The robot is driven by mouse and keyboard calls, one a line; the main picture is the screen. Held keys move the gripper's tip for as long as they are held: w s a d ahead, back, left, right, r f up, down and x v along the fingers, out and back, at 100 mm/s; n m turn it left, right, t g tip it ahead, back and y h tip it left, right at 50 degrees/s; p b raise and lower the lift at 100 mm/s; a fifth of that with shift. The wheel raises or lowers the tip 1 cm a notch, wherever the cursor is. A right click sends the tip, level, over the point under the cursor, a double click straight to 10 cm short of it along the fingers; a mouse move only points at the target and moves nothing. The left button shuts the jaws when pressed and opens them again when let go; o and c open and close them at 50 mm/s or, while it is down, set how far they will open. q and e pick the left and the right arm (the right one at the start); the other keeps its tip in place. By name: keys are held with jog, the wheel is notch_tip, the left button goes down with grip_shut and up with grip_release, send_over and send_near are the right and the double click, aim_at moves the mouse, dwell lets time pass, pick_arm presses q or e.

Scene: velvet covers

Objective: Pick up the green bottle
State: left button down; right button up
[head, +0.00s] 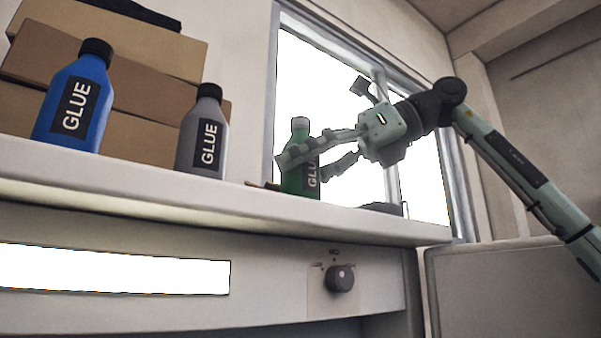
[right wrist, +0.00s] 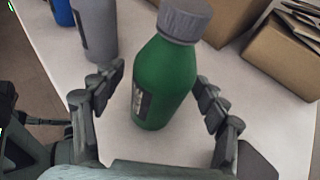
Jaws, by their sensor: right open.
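The green bottle (head: 299,180) with a GLUE label and grey cap stands upright on the white shelf (head: 380,226), near its right end. In the right wrist view the green bottle (right wrist: 170,85) stands between the two fingers of my right gripper (right wrist: 165,95). There is a visible gap on each side of it. In the head view my right gripper (head: 308,163) reaches in from the right, open, with one finger in front of the bottle and hiding part of it. My left gripper is in neither view.
A grey glue bottle (head: 202,135) and a blue glue bottle (head: 75,100) stand to the left on the same shelf. Cardboard boxes (head: 150,90) are stacked behind them. In the right wrist view another box (right wrist: 285,58) lies at the right. A window (head: 335,90) is behind the green bottle.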

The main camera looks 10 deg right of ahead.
jog(key=shift+c, duration=0.5)
jog(key=c, duration=1.4)
jog(key=shift+r, duration=0.1)
jog(key=shift+c, duration=0.5)
jog(key=shift+r, duration=0.1)
